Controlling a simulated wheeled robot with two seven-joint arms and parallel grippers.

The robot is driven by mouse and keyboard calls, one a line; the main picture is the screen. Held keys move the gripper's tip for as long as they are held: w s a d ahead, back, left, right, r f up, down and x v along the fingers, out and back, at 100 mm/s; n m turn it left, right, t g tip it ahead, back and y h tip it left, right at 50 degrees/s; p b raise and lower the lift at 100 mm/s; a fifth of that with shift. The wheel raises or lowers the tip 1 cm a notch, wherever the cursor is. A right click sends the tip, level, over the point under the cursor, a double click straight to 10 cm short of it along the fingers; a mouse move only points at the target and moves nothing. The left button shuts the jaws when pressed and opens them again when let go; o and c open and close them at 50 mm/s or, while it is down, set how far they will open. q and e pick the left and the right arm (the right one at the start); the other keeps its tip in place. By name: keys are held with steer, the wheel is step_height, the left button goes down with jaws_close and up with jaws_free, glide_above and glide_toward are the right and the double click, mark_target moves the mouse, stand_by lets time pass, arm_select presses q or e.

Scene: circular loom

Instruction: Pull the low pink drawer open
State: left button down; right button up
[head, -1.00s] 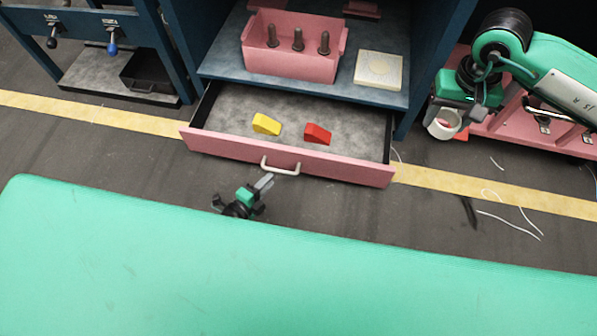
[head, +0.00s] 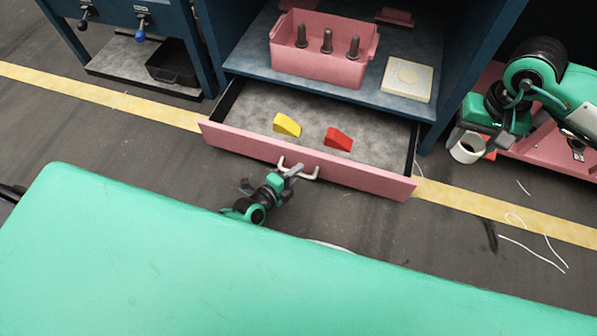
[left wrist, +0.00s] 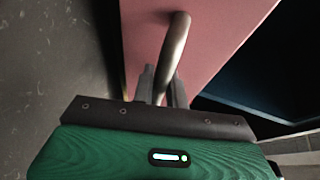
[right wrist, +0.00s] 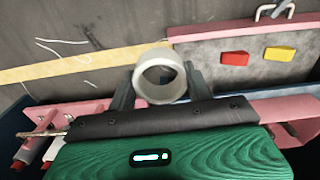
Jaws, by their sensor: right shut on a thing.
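The low pink drawer (head: 360,181) stands partly open, with a yellow wedge (head: 287,125) and a red wedge (head: 338,139) on its grey floor. Its pale handle (head: 313,174) is on the front face. My left gripper (head: 294,170) is at the handle; in the left wrist view its fingers (left wrist: 162,88) lie on either side of the handle bar (left wrist: 176,42), close to it. Whether they press on it I cannot tell. My right gripper (right wrist: 158,88) is shut on a white ring (right wrist: 143,87), which also shows in the head view (head: 467,148), away from the drawer.
Above the drawer, a shelf holds a pink bin (head: 318,69) with dark pegs and a cream block (head: 407,79). A pink surface (head: 545,150) lies beneath my right arm. White strands (head: 535,250) lie on the floor at right.

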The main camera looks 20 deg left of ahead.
arm_select(q)
steer(key=s+p, duration=0.2)
steer(key=s, duration=0.1)
steer(key=shift+s+p, duration=0.35)
steer(key=c, duration=1.7)
jaws_free()
